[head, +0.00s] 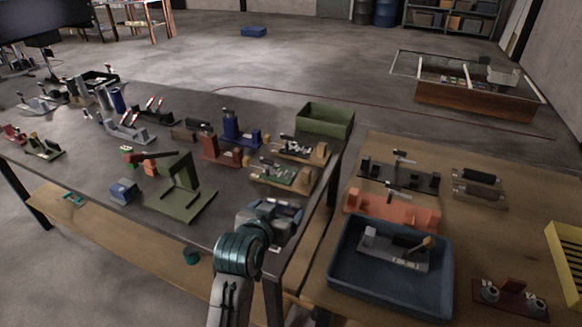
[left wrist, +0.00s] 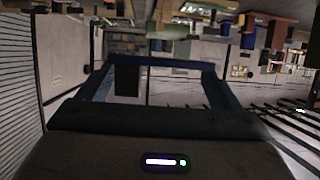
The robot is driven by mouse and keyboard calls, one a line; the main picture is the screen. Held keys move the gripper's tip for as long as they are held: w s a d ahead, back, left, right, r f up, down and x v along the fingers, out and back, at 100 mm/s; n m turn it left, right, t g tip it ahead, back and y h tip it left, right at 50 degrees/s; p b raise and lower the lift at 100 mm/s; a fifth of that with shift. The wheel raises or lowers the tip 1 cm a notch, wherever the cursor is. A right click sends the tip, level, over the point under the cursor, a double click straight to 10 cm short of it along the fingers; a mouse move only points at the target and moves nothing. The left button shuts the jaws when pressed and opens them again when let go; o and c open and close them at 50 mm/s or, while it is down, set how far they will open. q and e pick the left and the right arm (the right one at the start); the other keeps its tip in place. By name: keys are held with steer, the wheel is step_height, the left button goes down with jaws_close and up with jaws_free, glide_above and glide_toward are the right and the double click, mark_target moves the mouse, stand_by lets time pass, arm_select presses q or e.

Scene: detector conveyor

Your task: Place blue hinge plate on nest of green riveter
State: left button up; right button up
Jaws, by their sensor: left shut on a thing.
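The green riveter (head: 181,190) stands on its flat green base on the dark table, left of the middle in the head view. My left gripper (head: 272,217) is over the table's front right corner, right of the riveter and apart from it. It is shut on a dark blue piece, which I take for the blue hinge plate; in the left wrist view a blue bar (left wrist: 178,63) lies across the jaws. The gripper body hides much of it in the head view. The riveter's nest is too small to make out clearly. My right gripper is not in view.
A small blue block (head: 123,191) sits just left of the riveter. Red and blue fixtures (head: 222,150) and a green bin (head: 325,120) stand behind. A blue tray (head: 345,285) and an orange fixture (head: 391,209) stand on the wooden table at right.

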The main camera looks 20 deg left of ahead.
arm_select(q)
steer(key=shift+m+h, duration=0.4)
steer(key=shift+h, duration=0.2)
steer(key=s+a+f, duration=0.1)
steer(key=f, duration=0.3)
steer(key=s+a+f, duration=0.1)
steer(key=s+f, duration=0.1)
steer(key=f, duration=0.2)
steer(key=s+a+f, duration=0.1)
steer(key=a+f, duration=0.1)
steer(key=f, duration=0.2)
steer(key=shift+s+a+f, duration=0.1)
steer(key=shift+s, duration=0.05)
